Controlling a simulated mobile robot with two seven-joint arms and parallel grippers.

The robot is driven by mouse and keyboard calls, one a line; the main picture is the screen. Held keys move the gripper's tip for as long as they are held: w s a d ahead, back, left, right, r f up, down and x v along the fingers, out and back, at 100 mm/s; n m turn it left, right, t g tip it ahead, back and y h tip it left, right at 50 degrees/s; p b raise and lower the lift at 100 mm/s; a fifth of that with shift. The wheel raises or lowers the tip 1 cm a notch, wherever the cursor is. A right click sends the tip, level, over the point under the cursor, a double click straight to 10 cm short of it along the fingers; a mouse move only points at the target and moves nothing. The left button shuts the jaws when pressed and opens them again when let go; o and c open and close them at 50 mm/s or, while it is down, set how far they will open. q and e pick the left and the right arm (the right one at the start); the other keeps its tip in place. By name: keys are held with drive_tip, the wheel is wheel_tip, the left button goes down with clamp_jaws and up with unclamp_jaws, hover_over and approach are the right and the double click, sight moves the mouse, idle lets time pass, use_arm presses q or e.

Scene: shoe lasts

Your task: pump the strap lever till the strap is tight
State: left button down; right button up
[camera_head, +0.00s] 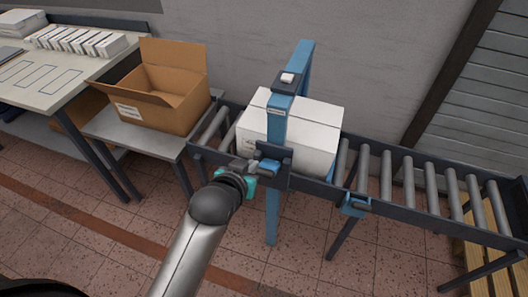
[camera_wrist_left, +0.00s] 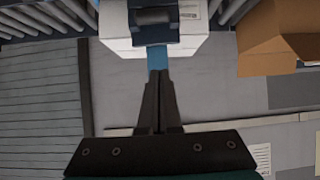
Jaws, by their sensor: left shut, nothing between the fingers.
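A white box (camera_head: 312,133) sits on the roller conveyor under a blue upright frame (camera_head: 302,62). A dark unit (camera_head: 274,156) is fixed low on the front of the frame, with a small blue lever-like part (camera_head: 265,166) at its front. My left gripper (camera_head: 253,166) is right at this part; I cannot tell whether it touches it. In the left wrist view, the shut, empty fingers (camera_wrist_left: 158,78) point at a blue part (camera_wrist_left: 157,58) below the dark unit (camera_wrist_left: 153,18). The strap cannot be clearly made out, nor its tightness. My right gripper is not in view.
The roller conveyor (camera_head: 425,176) runs to the right, its rollers empty there. An open cardboard box (camera_head: 168,98) stands on a side table at left, beside a worktable (camera_head: 62,76) with white cartons. A wooden pallet (camera_head: 477,248) lies at lower right.

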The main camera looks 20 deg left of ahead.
use_arm(q)
drive_tip(key=shift+d+r, duration=0.25)
drive_tip(key=shift+r, duration=0.1)
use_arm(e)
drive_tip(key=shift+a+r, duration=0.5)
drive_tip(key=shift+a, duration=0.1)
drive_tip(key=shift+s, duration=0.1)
use_arm(q)
drive_tip(key=b, duration=0.2)
hover_over(262, 168)
drive_tip(key=f, duration=0.5)
drive_tip(key=shift+s+d+f, duration=0.2)
drive_tip(key=shift+d+f, duration=0.2)
drive_tip(key=shift+s+f, duration=0.25)
drive_tip(key=shift+f, duration=0.4)
drive_tip(key=shift+s+f, duration=0.2)
drive_tip(key=shift+f, duration=0.4)
drive_tip(key=shift+s+f, duration=0.3)
drive_tip(key=shift+f, duration=0.3)
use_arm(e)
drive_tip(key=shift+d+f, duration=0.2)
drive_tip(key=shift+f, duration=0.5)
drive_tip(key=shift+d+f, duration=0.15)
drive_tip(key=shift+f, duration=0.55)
